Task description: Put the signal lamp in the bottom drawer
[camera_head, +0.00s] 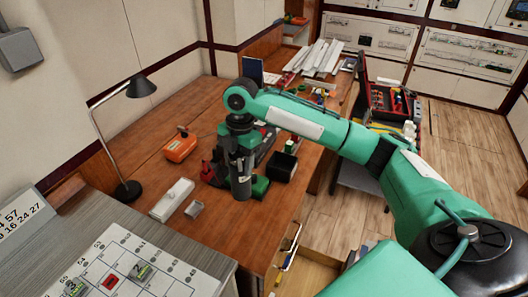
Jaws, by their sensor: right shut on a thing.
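My right arm (310,122) comes in from the right, and its dark wrist points down over the wooden desk. The right gripper (241,190) is low over the desk, beside a green item (260,187) and a black open box (282,166). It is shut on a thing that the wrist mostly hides. I cannot make out the signal lamp for certain. A drawer (305,272) stands open below the desk's front edge, at the bottom of the picture, partly covered by my arm. My left gripper is not in view.
An orange device (181,146), a white box (172,199) and a small grey tray (194,209) lie left of the gripper. A black desk lamp (128,188) stands further left. A red toolbox (388,102) is at the back right. Bare desk lies in front of the gripper.

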